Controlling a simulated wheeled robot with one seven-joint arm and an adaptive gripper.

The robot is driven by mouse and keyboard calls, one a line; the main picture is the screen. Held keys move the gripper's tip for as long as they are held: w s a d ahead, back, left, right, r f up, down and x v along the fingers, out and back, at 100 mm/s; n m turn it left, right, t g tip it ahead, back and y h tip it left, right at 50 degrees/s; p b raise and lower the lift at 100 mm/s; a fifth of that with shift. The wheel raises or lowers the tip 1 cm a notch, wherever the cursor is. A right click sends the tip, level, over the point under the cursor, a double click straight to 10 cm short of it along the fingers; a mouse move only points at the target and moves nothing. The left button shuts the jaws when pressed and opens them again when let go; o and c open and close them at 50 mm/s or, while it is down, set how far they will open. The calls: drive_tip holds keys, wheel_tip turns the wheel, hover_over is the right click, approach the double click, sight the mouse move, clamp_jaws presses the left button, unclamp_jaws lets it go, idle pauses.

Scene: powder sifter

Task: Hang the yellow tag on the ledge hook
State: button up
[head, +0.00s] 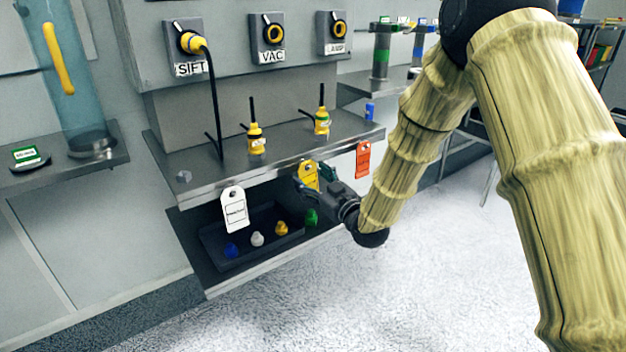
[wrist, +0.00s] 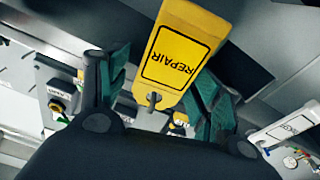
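The yellow tag (head: 308,174) is at the front edge of the grey ledge (head: 290,167), between the white and orange tags. In the wrist view the yellow tag (wrist: 186,55) reads REPAIR upside down, and its holed end points toward the bottom of the picture. My gripper (head: 315,182) is at the tag, with its two green fingers apart on either side of it. My gripper (wrist: 163,88) in the wrist view shows the tag between the fingers; whether they press on its edges is unclear.
A white tag (head: 234,209) hangs left and an orange tag (head: 362,160) hangs right on the ledge front. Below, a dark tray (head: 222,250) holds several small coloured knobs. Open floor lies to the right.

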idle(0.3)
drive_tip(key=v, duration=1.2)
drive_tip(key=s+d+f+m+g+h, duration=0.25)
drive_tip(key=s+f, duration=0.25)
drive_tip(key=f, duration=0.5)
drive_tip(key=s+d+f+m+g+h, duration=0.25)
drive_tip(key=s+f, duration=0.25)
drive_tip(key=f, duration=0.5)
drive_tip(key=s+d+f+m+g+h, duration=0.1)
drive_tip(key=s+d+f+g+h, duration=0.2)
drive_tip(key=s+f, duration=0.5)
drive_tip(key=s+d+f+m+g+h, duration=0.1)
drive_tip(key=s+d+f+g, duration=0.3)
drive_tip(key=s, duration=0.5)
drive_tip(key=s+d+f+m+g+h, duration=0.1)
drive_tip(key=s+f+m, duration=0.1)
drive_tip(key=s+f, duration=0.55)
drive_tip(key=s+d+f+m+g+h, duration=0.1)
drive_tip(key=s+d+f+g, duration=0.2)
drive_tip(key=s, duration=0.7)
wheel_tip(320, 180, up, 24)
drive_tip(key=p, duration=2.5)
drive_tip(key=shift+w+r, duration=0.25)
drive_tip(key=shift+w, duration=0.05)
